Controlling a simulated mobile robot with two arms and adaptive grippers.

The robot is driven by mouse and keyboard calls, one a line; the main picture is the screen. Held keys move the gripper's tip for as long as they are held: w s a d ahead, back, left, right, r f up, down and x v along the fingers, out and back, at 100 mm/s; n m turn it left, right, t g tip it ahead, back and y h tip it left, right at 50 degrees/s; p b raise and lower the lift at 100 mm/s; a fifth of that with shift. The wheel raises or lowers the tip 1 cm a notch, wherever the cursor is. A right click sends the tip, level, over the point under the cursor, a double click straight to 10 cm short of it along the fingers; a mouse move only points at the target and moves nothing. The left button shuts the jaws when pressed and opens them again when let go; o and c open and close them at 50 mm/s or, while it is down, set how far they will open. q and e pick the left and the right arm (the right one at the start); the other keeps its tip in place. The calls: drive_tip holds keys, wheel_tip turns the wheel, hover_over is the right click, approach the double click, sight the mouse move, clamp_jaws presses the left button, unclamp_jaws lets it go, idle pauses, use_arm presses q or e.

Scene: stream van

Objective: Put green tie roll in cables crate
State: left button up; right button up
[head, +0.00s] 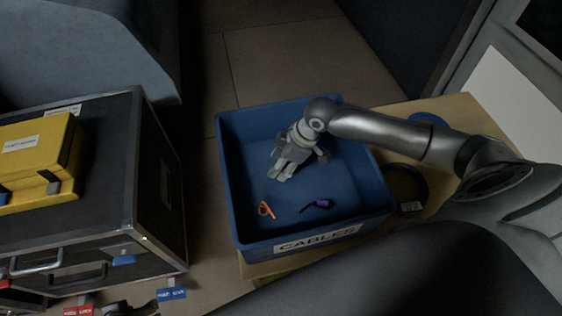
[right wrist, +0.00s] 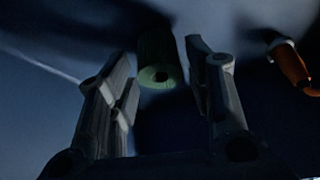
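The blue cables crate (head: 226,180), with a "CABLES" label on its front, stands open in the middle of the head view. My right gripper (head: 281,177) reaches down inside it. In the right wrist view, the green tie roll (right wrist: 160,76) shows end-on between and beyond the fingers of my right gripper (right wrist: 165,85). The fingers are apart, with a gap visible on the roll's left. In the head view the roll cannot be made out. A grey metal part at the bottom left edge may be my left gripper (head: 131,308), but it is mostly cut off.
In the crate lie an orange item (head: 266,210) and a purple item (head: 319,204). A black roll (head: 407,187) sits on the wooden surface (head: 462,116) right of the crate. A black case (head: 120,180) with a yellow box (head: 35,150) stands at left.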

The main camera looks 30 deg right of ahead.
drive_tip(key=shift+o, duration=0.2)
use_arm(q)
drive_tip(key=shift+p+x, duration=1.75)
drive_tip(key=shift+x, duration=1.2)
use_arm(e)
drive_tip(key=v, duration=1.2)
use_arm(q)
drive_tip(key=shift+s+d, duration=0.15)
use_arm(e)
drive_tip(key=shift+r, duration=0.15)
drive_tip(key=shift+r, duration=0.1)
